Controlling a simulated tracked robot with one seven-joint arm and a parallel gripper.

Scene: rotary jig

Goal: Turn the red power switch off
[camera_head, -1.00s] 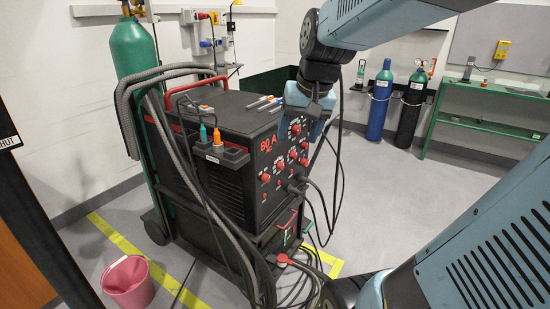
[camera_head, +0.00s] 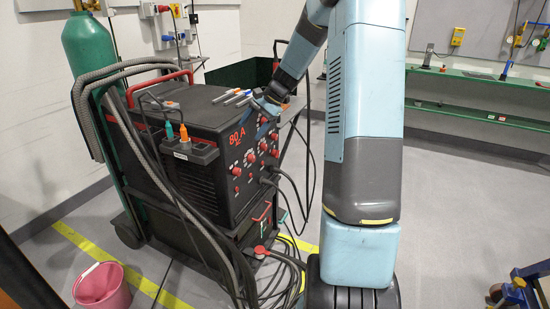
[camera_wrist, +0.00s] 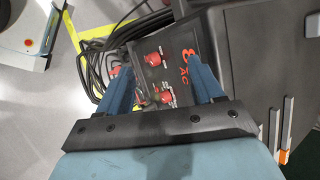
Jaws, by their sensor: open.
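The black welding machine (camera_head: 190,185) stands on a cart with a red "80 A" display on its front panel. Several red knobs (camera_head: 250,158) sit on that panel, and I cannot tell which one is the power switch. Red knobs show between the fingers, one upper (camera_wrist: 153,58) and one lower (camera_wrist: 167,97). Nothing is held, and contact with a knob cannot be told.
Grey hoses (camera_head: 95,85) and black cables (camera_head: 285,275) hang around the machine.

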